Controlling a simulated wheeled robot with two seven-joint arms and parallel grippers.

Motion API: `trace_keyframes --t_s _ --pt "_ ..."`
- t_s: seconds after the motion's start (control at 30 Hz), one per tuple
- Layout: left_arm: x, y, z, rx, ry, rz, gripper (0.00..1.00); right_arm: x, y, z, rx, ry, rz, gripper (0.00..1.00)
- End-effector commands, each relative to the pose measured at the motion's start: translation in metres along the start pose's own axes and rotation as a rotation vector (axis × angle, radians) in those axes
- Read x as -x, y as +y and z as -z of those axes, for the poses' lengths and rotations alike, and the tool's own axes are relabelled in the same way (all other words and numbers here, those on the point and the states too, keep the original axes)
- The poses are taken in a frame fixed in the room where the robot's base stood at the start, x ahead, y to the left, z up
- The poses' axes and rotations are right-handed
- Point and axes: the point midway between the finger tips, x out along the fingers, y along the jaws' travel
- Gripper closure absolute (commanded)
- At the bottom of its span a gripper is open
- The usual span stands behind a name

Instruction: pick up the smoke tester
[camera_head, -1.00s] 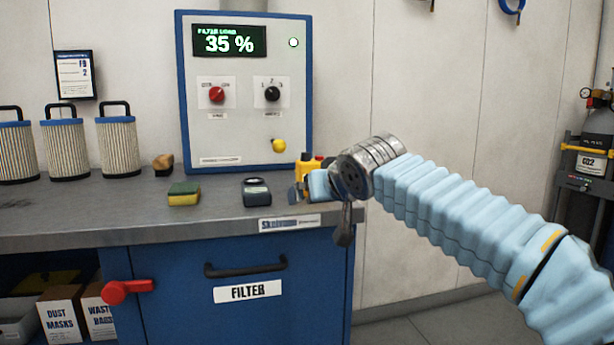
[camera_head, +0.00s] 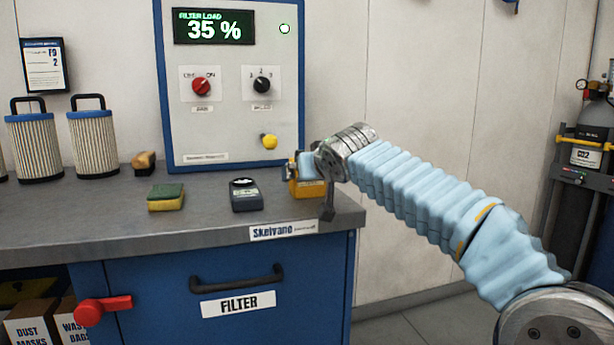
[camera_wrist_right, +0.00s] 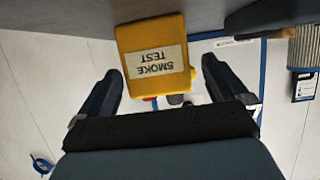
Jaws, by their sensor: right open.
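The smoke tester is a yellow box, partly hidden behind my right gripper at the right end of the bench in the head view (camera_head: 308,189). In the right wrist view its label reads SMOKE TEST upside down, and the tester (camera_wrist_right: 157,83) stands between the two spread fingers. My right gripper (camera_wrist_right: 160,68) is open, with visible gaps between each finger and the box. In the head view the right gripper (camera_head: 304,165) is at the tester, its far finger hidden. My left gripper is not in view.
A dark handheld meter (camera_head: 245,195) lies just left of the tester. A yellow-green sponge (camera_head: 166,198) and a brown brush (camera_head: 144,163) are further left. The blue-framed filter panel (camera_head: 160,90) stands behind. The metal bench (camera_head: 110,219) ends just right of the tester.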

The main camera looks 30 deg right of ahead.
Motion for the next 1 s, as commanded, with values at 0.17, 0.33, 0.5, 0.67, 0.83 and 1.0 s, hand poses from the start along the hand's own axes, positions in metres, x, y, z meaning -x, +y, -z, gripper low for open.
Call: trace_keyframes --t_s 0.17,0.33,0.5,0.67,0.83,1.0 --pt "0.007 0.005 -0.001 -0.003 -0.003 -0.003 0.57 -0.030 0.004 0.000 -0.001 -0.004 0.000 0.00" --pt "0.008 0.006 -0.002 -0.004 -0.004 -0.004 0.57 -0.045 0.004 -0.001 0.000 -0.002 0.000 0.00" --pt "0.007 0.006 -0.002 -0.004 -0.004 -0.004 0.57 -0.045 0.004 -0.001 0.000 -0.001 0.000 0.00" --pt "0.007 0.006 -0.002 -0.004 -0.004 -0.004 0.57 -0.045 0.004 -0.001 0.000 -0.001 0.000 0.20" --pt "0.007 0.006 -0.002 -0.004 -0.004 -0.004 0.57 -0.045 0.004 -0.001 0.000 -0.001 0.000 0.46" --pt "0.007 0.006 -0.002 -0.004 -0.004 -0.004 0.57 -0.045 0.004 -0.001 0.000 -0.001 0.000 0.71"
